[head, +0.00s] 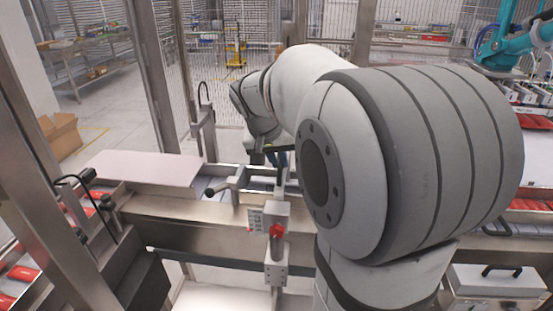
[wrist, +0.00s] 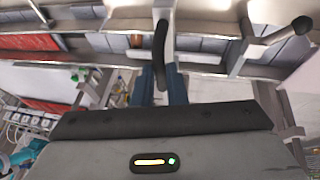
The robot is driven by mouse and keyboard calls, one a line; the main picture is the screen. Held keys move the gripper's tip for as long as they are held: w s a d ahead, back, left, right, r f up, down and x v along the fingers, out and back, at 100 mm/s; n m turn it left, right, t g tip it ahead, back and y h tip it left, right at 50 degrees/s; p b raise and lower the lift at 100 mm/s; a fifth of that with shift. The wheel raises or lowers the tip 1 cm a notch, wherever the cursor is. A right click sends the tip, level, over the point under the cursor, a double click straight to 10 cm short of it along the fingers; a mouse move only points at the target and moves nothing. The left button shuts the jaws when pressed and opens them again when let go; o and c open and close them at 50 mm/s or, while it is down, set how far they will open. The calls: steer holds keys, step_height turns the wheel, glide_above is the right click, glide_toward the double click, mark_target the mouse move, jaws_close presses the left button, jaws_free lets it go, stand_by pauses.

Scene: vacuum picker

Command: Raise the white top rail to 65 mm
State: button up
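In the wrist view, two dark blue fingers of my gripper (wrist: 162,92) stand apart. A black handle (wrist: 160,55) reaches down between them, with gaps visible beside it; I cannot tell whether either finger touches it. A pale rail (wrist: 210,22) crosses behind the handle, possibly the white top rail. A clamp lever with a dark knob (wrist: 292,32) sits to the right. In the head view, my gripper is mostly hidden behind my arm, above the conveyor. The lever (head: 214,190) shows there left of the gripper. No height reading is legible.
A pale flat panel (head: 145,168) covers the conveyor at left. A post with a red button (head: 276,231) stands in front of the conveyor. Red packs (head: 22,273) lie at far left. A teal robot arm (head: 510,45) is at the back right. Metal frame posts stand at left.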

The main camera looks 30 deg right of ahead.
jaws_close()
steer(key=shift+w+r+p, duration=0.15)
steer(key=shift+r+p, duration=1.1)
steer(key=shift+r, duration=1.35)
steer(key=shift+o, duration=2.1)
jaws_free()
steer(key=shift+a, duration=0.1)
steer(key=shift+o, duration=0.7)
steer(key=shift+f, duration=0.1)
steer(key=b+v, duration=0.1)
steer(key=v, duration=0.7)
